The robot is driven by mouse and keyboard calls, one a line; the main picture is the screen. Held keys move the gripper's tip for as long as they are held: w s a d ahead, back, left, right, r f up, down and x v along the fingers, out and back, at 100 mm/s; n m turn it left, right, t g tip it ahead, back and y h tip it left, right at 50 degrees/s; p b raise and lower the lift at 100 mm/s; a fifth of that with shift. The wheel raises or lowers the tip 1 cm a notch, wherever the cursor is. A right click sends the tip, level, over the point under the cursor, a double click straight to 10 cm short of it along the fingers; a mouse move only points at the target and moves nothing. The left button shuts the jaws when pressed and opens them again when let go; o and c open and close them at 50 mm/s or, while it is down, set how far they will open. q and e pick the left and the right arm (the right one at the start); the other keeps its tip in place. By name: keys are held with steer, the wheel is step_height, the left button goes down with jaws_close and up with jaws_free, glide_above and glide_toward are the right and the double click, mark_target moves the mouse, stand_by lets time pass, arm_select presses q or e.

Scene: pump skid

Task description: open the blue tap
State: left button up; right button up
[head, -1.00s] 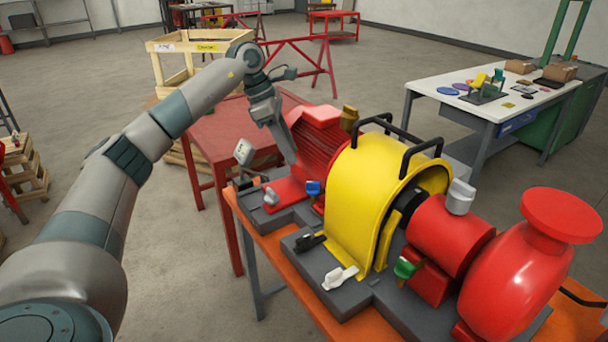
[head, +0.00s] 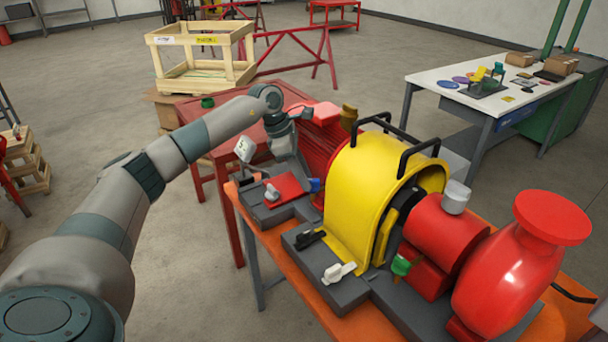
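The blue tap (head: 315,185) sits low on the grey base of the pump skid, in front of the red ribbed motor (head: 322,150). Only part of it shows. My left gripper (head: 303,176) points down with its fingertips right beside the blue tap, partly covering it. I cannot tell whether the fingers touch the tap or how far apart they are. My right gripper is not in view.
A white tap (head: 338,272), a black tap (head: 308,239) and a green tap (head: 401,265) are nearer. A grey-white tap (head: 271,192) is left of the blue one. The yellow guard (head: 365,195) with black handles rises to the right.

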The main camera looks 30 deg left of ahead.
arm_select(q)
jaws_close()
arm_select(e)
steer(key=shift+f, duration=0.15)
arm_select(q)
steer(key=n+b, duration=0.1)
steer(key=n, duration=0.1)
steer(key=n+t+y+b, duration=0.1)
steer(key=n+b, duration=0.1)
steer(key=d+n+y+b, duration=0.1)
steer(key=n, duration=0.2)
steer(key=shift+s+d+r+t+b, duration=0.1)
steer(key=shift+s+r+t+b, duration=0.05)
steer(key=shift+s+t+b, duration=0.2)
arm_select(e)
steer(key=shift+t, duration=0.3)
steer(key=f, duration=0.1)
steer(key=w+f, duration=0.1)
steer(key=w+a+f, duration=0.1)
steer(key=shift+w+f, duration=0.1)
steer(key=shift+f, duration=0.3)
arm_select(q)
jaws_free()
steer(key=shift+s, duration=0.1)
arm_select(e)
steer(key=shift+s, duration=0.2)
